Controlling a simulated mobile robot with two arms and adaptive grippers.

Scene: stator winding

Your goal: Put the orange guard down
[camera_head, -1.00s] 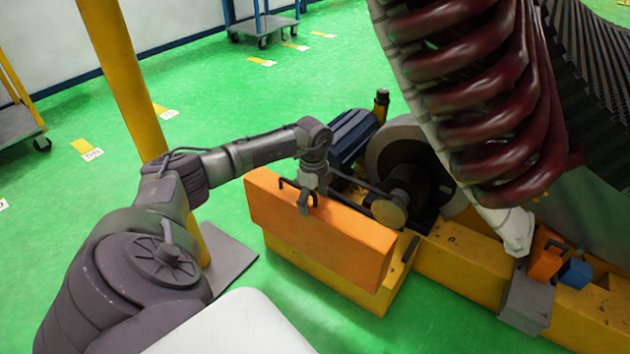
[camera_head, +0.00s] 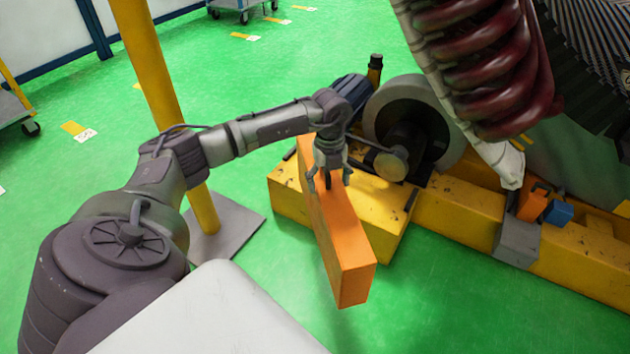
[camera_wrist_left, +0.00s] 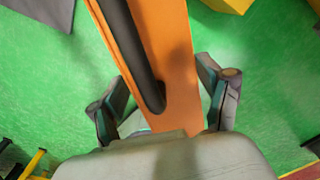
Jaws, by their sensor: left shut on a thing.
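The orange guard (camera_head: 338,240) is a long box with a dark handle on top. My left gripper (camera_head: 327,178) is shut on the guard's handle and holds it beside the yellow machine base (camera_head: 375,205). The guard's near end juts out over the green floor. I cannot tell how high it hangs. In the left wrist view, the guard (camera_wrist_left: 168,40) runs away between the two fingers (camera_wrist_left: 165,100), with the dark handle bar along it. My right gripper is not in view.
A yellow post (camera_head: 150,70) on a grey floor plate (camera_head: 240,225) stands left of the guard. The motor and pulley (camera_head: 410,125) sit behind it, and the large red-wound stator (camera_head: 490,60) is at the right. Green floor lies clear in front.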

